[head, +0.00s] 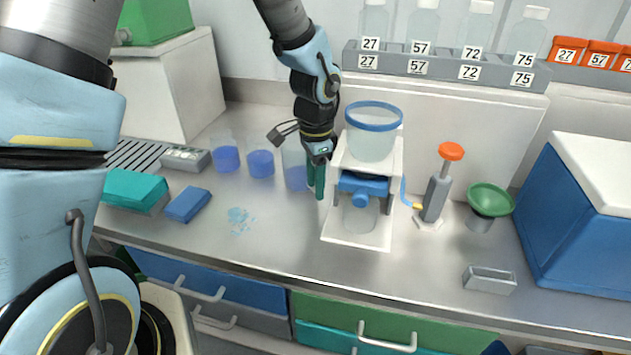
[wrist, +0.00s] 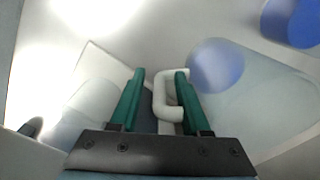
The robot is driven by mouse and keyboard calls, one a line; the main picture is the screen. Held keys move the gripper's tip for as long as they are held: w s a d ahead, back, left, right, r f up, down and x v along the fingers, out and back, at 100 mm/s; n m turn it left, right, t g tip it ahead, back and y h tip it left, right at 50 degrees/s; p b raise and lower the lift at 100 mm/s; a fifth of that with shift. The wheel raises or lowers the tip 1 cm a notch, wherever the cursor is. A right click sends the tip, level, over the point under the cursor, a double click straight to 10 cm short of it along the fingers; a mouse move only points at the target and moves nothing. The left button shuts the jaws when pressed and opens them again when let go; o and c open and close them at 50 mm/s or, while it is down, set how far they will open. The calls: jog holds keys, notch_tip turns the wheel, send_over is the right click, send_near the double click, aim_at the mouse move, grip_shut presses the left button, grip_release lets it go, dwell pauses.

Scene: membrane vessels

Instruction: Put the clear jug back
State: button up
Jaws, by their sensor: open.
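The clear jug (head: 294,170) stands on the bench with blue liquid in its lower part, just left of the white filter stand (head: 328,232). In the wrist view its clear body (wrist: 262,100) fills the right side, and its white handle (wrist: 160,92) shows between the fingers. My gripper (head: 316,178) points down between the jug and the stand. In the wrist view my gripper (wrist: 160,74) is open, with one green finger on each side of the handle's bar. I cannot tell whether either finger touches it.
The stand carries a blue-rimmed clear vessel (head: 372,145) close on the right. Two beakers of blue liquid (head: 226,158) (head: 261,165) stand left of the jug. A pale blue spill (head: 240,218) and a blue sponge (head: 188,205) lie in front. An orange-topped pump (head: 437,195) stands further right.

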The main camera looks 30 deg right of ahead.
notch_tip(320, 180, up, 12)
jog(key=shift+s+r+b, duration=0.1)
jog(key=shift+r+b, duration=0.05)
jog(key=shift+b, duration=0.65)
jog(key=w+a+f+n, duration=0.1)
jog(key=w+a+n, duration=0.35)
jog(key=a, duration=0.55)
jog(key=w+a+f+n, duration=0.1)
jog(key=w+a+n, duration=0.2)
jog(key=a+n, duration=0.5)
jog(key=s+a+n, duration=0.1)
jog(key=a+n, duration=0.2)
jog(key=a, duration=0.5)
jog(key=s+a+f+n+t, duration=0.1)
jog(key=s+a+n, duration=0.1)
jog(key=a, duration=0.6)
jog(key=shift+f+n, duration=0.25)
jog(key=shift+n, duration=0.3)
